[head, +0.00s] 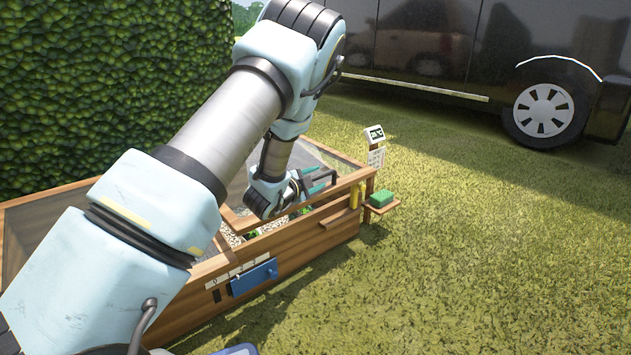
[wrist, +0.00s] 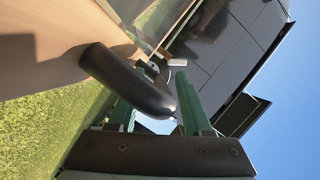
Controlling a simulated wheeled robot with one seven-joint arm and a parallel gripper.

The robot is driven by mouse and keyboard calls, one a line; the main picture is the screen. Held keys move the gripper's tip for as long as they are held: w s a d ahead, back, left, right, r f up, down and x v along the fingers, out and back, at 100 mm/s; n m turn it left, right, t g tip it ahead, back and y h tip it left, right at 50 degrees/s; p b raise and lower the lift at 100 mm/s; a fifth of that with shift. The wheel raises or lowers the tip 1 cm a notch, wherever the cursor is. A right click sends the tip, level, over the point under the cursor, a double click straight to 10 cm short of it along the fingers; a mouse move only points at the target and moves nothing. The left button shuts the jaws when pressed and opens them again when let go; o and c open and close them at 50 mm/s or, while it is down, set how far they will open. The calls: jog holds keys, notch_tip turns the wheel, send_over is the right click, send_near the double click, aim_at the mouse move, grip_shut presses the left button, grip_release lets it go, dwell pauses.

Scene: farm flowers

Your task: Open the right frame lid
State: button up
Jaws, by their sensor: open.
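The wooden cold frame (head: 300,243) stands on the grass, largely behind my arm. The right frame lid (head: 329,158) shows as a grey glass pane at its right end, partly hidden by my arm; it looks down, but I cannot tell if it is fully shut. My gripper (head: 322,183) is at the lid's front edge, with its green fingers apart. In the wrist view, a dark curved handle (wrist: 128,83) on the wood reaches between the open fingers of my gripper (wrist: 155,98). I cannot tell if either finger touches it.
A blue plate (head: 254,277) is on the front wall. A hedge (head: 110,90) stands behind left, a dark van (head: 450,50) behind right. Grass at right is clear.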

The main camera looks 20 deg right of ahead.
grip_shut()
dwell(0.3)
dwell(1.1)
